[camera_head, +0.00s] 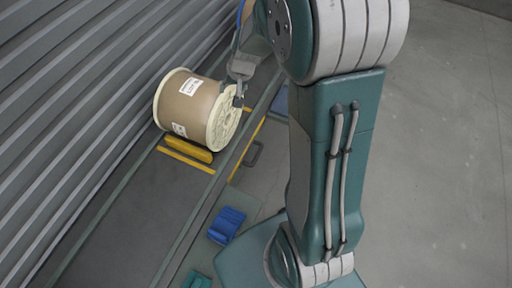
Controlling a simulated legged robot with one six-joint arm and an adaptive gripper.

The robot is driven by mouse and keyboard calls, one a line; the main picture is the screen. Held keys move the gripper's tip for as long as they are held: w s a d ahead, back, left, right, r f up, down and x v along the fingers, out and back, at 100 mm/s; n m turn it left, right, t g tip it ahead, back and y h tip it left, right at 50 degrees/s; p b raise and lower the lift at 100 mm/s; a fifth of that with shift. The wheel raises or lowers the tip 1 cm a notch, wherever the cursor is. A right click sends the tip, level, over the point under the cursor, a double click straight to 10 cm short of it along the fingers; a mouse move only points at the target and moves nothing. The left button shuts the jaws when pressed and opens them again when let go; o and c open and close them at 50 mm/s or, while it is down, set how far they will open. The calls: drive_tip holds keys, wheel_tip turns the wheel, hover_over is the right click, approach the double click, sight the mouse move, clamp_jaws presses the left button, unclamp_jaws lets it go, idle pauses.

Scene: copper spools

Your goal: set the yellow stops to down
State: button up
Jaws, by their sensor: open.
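A yellow stop (188,149) stands as a short bar on the dark floor strip, right against the near side of a large spool (191,108). A flat yellow line (186,160) lies on the floor just in front of it. Any stop behind the spool is hidden. The spool has cream flanges, a brown wrap and white labels, and lies on its side. My gripper (240,97) is at the spool's right flange, overlapping its upper right edge in the picture. Its fingers are small and partly unclear; whether they touch the flange cannot be told.
A grey corrugated wall (85,80) runs along the left. A blue block (227,225) and a teal block (197,281) lie at the lower middle. A dark handle (253,154) lies beside a yellow edge line (246,150). Open concrete floor (440,170) is on the right.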

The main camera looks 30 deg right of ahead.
drive_tip(key=w+d+f+m+g, duration=0.1)
drive_tip(key=w+d+f+m, duration=0.15)
drive_tip(key=f, duration=0.65)
drive_tip(key=w+d+f+m, duration=0.1)
drive_tip(key=d+f, duration=0.2)
drive_tip(key=f, duration=0.6)
drive_tip(key=m+g, duration=0.1)
drive_tip(key=m, duration=0.2)
approach(258, 154)
drive_tip(key=shift+n, duration=0.25)
drive_tip(key=x, duration=0.9)
drive_tip(key=shift+w+a+f, duration=0.15)
drive_tip(key=shift+f, duration=0.15)
